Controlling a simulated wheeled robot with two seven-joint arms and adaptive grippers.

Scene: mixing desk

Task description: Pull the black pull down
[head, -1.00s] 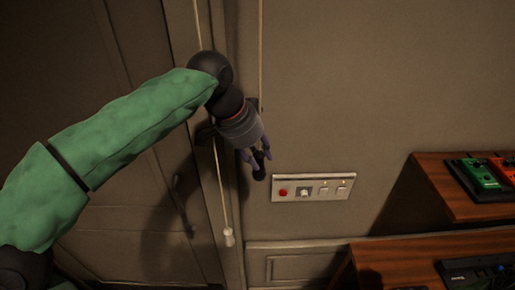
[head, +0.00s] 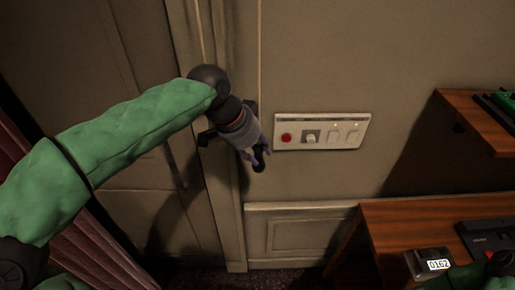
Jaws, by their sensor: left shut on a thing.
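The black pull (head: 259,166) hangs at the end of a thin pale cord (head: 260,50) in front of the wall. My left gripper (head: 256,158) is shut on the black pull, reaching down to it from the upper left. The fingers cover part of the pull. The pull is just left of the switch panel and a little below its lower edge. A second pale cord (head: 199,25) runs down behind my left wrist, and its lower end is not visible.
A switch panel (head: 321,131) with a red button is on the wall close to the gripper. A door frame (head: 228,215) stands just left. A wooden desk (head: 400,230) with devices and a shelf (head: 468,120) are at the right.

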